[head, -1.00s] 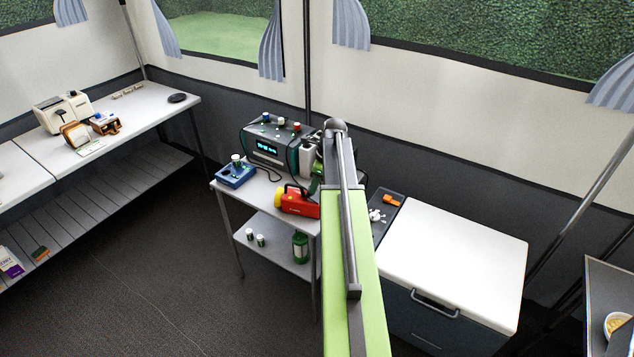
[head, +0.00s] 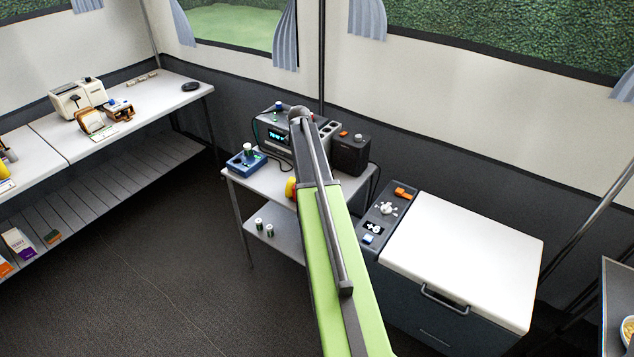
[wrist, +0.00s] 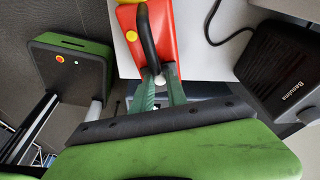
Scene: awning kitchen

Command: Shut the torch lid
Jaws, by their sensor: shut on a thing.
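The torch has a red body and a black handle, and shows in the wrist view (wrist: 168,40). My gripper (wrist: 159,80) is at the torch's lower end in the wrist view. Its green fingers are shut on a small pale round piece (wrist: 160,83) there. I cannot tell whether this piece belongs to the lid, and the lid cannot be made out clearly. In the head view my arm hides the gripper and most of the torch.
The torch is on a small grey table (head: 262,184). A blue device (head: 241,165) stands at the table's left. A black speaker box (head: 350,155) is at the right, close to the arm. A white-lidded chest (head: 465,258) stands to the right.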

